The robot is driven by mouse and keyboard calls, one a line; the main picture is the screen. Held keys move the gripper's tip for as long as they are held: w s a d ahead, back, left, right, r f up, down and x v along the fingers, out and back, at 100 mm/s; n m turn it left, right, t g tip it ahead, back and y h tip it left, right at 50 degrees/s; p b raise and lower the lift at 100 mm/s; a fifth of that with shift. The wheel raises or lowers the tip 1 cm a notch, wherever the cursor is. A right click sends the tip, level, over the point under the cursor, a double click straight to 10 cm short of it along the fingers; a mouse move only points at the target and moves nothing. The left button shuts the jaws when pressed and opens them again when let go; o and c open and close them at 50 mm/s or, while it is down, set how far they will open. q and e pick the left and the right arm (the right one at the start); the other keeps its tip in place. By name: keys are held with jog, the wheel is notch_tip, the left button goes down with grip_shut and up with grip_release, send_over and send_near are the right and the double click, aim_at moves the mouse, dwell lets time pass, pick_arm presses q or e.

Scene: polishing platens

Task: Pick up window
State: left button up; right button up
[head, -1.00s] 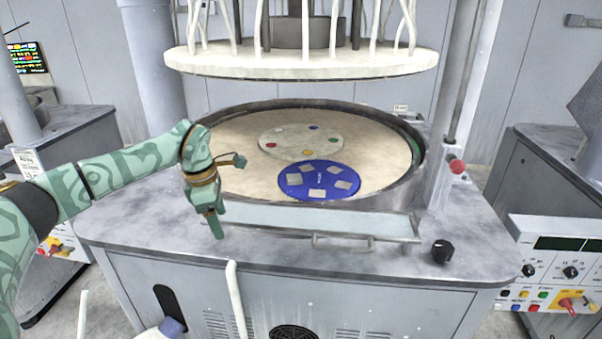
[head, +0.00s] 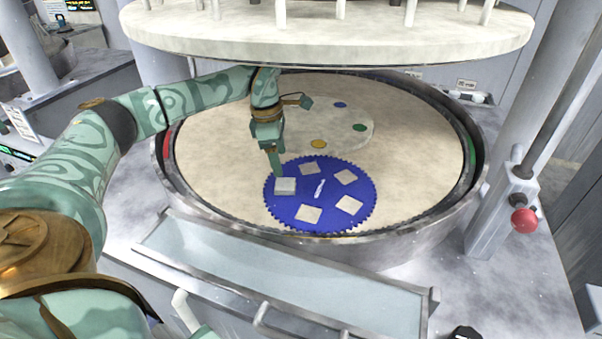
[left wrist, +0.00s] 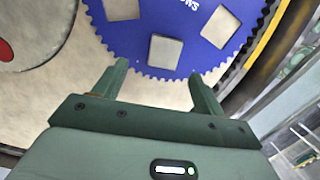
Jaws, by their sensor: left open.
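A blue toothed carrier disc (head: 320,222) lies on the round pale platen, with several pale squares in it. The square at its left, a grey plate with a light edge that looks like the window (head: 285,186), is nearest my left gripper (head: 277,172). The gripper is open and empty, pointing down at the carrier's left edge, just beside that square. In the left wrist view, the fingers (left wrist: 160,80) stand apart at the toothed rim, with a pale square, seemingly the window (left wrist: 165,52), ahead between them. My right gripper is not in view.
The raised metal rim (head: 400,240) surrounds the platen (head: 420,160). A pale disc with coloured dots (head: 350,120) lies behind the carrier. The large upper plate (head: 330,45) hangs above. A glass-like tray (head: 280,280) is in front; a red knob (head: 524,221) is at right.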

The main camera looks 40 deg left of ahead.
aim_at(284, 184)
pick_arm(q)
jog(key=f, duration=0.3)
jog(key=shift+d+f, duration=0.1)
jog(key=shift+d, duration=0.25)
jog(key=f, duration=0.3)
jog(key=shift+d+f+b, duration=0.3)
jog(key=shift+d+f, duration=0.05)
jog(key=shift+f, duration=0.15)
jog(key=shift+s, duration=0.1)
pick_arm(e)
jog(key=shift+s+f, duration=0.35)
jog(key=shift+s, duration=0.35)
pick_arm(q)
jog(key=shift+f, duration=0.1)
jog(key=c, duration=1.1)
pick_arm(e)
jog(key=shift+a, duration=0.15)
